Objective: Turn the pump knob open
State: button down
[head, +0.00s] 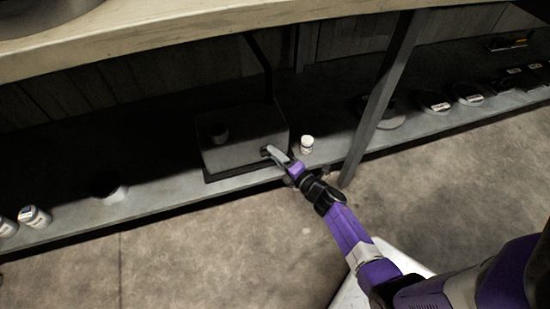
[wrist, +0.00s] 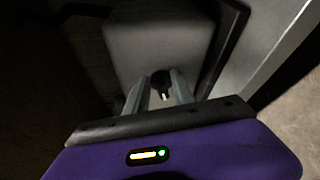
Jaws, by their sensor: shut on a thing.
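The pump is a grey box (head: 240,148) on the low shelf under the counter, and its face fills the upper middle of the wrist view (wrist: 158,45). A small dark knob (wrist: 161,82) sticks out of that face, with a pale mark at its lower end. My gripper (head: 268,152) reaches in from the right to the box's front, near its right edge. In the wrist view the two fingers (wrist: 160,92) stand on either side of the knob and are shut on it. In the head view the knob is too small to make out clearly.
A small white bottle (head: 307,144) stands just right of the box. A slanted grey post (head: 383,100) rises further right. Several jars and dark items line the right shelf. White jars (head: 34,217) stand at the left. The floor (head: 200,250) in front is clear.

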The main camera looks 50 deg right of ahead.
jog(key=shift+w+f+m+t+b, duration=0.15)
jog(key=shift+m+t+b, duration=0.1)
jog(key=shift+m+b, duration=0.25)
jog(key=shift+s+f+m+t+b, duration=0.15)
jog(key=shift+m+t+b, duration=0.1)
jog(key=shift+m+b, duration=0.25)
jog(key=shift+w, duration=0.15)
jog(key=c, duration=1.4)
grip_release()
jog(key=p+v, duration=0.2)
jog(key=v, duration=0.5)
jog(key=shift+s, duration=0.4)
